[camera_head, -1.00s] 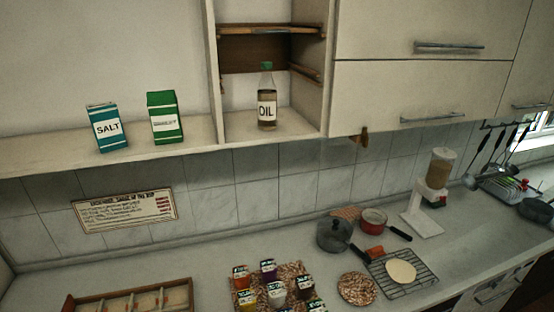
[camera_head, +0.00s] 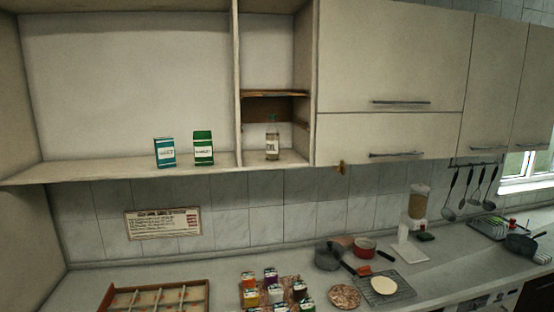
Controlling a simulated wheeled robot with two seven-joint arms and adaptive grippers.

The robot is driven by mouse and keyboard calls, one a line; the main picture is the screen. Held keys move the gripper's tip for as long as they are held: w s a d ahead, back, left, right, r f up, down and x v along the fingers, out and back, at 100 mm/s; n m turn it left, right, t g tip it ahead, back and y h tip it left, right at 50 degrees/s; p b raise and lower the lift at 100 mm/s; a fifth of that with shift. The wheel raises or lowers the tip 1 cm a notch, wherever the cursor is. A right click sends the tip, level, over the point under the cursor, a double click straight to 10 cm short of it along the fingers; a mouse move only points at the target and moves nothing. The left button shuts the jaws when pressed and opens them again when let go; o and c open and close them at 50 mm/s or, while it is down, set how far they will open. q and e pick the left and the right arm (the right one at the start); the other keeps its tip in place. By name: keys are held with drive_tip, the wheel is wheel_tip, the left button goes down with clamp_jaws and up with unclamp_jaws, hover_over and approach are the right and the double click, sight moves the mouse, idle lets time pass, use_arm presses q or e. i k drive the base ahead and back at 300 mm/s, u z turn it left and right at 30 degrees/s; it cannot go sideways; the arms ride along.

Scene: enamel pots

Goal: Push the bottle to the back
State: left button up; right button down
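The oil bottle (camera_head: 272,143) stands upright on the bottom of a narrow open shelf compartment (camera_head: 297,158). It is clear glass with a green cap and a white label. It stands toward the front of the compartment, with space behind it. Neither of my grippers shows in the head view.
A salt box (camera_head: 164,152) and a green box (camera_head: 203,148) stand on the long shelf (camera_head: 120,170) left of the divider. Closed cabinets (camera_head: 388,90) adjoin on the right. Below, the counter (camera_head: 225,275) holds a wooden tray (camera_head: 155,287), spice jars (camera_head: 271,290), pots (camera_head: 328,256) and a dispenser (camera_head: 416,209).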

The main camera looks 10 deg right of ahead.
sight(272, 134)
drive_tip(key=u, duration=0.55)
drive_tip(key=i, duration=0.6)
drive_tip(key=u, duration=0.6)
drive_tip(key=i, duration=0.8)
drive_tip(key=z, duration=0.15)
